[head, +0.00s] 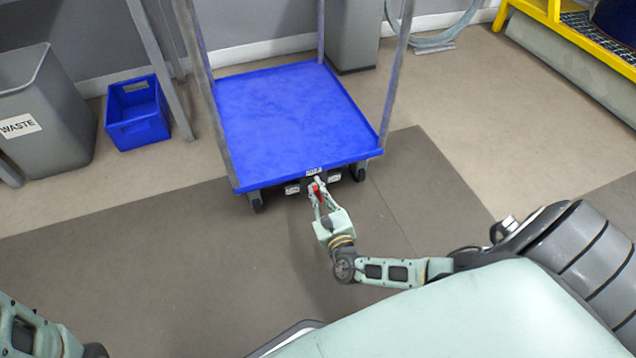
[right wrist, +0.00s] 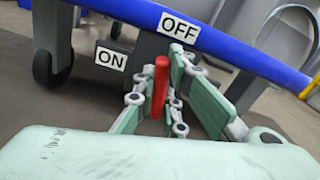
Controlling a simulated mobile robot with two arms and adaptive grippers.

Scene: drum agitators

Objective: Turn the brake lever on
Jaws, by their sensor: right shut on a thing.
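The brake lever (right wrist: 160,86) is a short red bar under the front edge of the blue cart (head: 285,120). In the right wrist view it points up towards the OFF label (right wrist: 179,26), with the ON label (right wrist: 112,58) to its left. My right gripper (head: 317,186) is at the front middle of the cart, shut on the lever, with one finger on each side. The lever also shows as a small red patch in the head view (head: 316,194). Part of my left arm shows at the bottom left, its gripper out of frame.
A grey waste bin (head: 45,115) and a blue crate (head: 137,112) stand left of the cart. A yellow-framed platform (head: 580,40) is at the upper right. The floor in front of the cart is clear apart from my arm. Cart wheels (right wrist: 52,66) sit beneath its deck.

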